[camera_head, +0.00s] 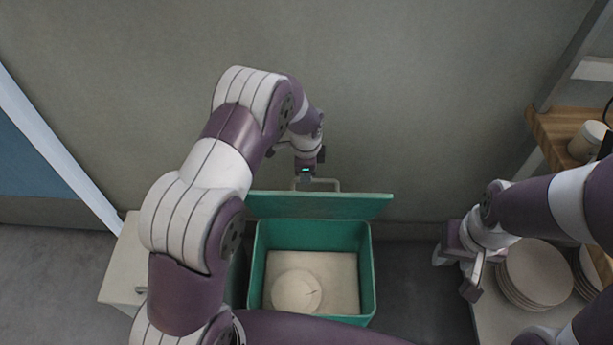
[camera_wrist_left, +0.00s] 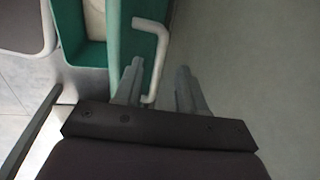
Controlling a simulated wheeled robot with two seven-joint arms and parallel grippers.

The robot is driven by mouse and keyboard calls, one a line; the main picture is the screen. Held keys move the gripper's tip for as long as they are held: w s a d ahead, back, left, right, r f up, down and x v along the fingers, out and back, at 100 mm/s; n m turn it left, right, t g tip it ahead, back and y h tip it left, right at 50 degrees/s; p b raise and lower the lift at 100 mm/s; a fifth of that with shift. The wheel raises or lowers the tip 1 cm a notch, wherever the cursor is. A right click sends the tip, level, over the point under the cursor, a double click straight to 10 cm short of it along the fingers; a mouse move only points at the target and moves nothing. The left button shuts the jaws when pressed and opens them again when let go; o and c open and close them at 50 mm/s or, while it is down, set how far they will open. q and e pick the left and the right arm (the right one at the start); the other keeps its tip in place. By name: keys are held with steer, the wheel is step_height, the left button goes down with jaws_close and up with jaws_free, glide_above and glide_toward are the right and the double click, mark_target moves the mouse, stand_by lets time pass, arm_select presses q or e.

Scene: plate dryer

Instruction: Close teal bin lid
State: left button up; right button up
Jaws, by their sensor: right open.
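The teal bin (camera_head: 257,270) stands open against the wall, with a pale round plate (camera_head: 297,290) lying inside on its light floor. Its teal lid (camera_head: 330,206) is raised, roughly upright along the bin's back edge. A white bar handle (camera_head: 327,182) sits on the lid's far side; it also shows in the left wrist view (camera_wrist_left: 151,60). My left gripper (camera_head: 307,176) is behind the lid at the handle. Its fingers (camera_wrist_left: 160,76) are apart, one on each side of the handle; contact is unclear. My right gripper (camera_head: 456,275) is open and empty, right of the bin.
A stack of pale plates (camera_head: 537,270) stands at the right, close to my right gripper. A wooden shelf (camera_head: 560,128) with a white cup (camera_head: 586,141) is above it. A pale cabinet (camera_head: 122,265) stands left of the bin. The grey wall is close behind the lid.

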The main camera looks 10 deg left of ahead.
mark_target(314, 200)
arm_select(q)
steer(key=f, duration=0.3)
steer(key=shift+w+f, duration=0.15)
steer(key=shift+w, duration=0.15)
jaws_close()
steer(key=shift+s, duration=0.1)
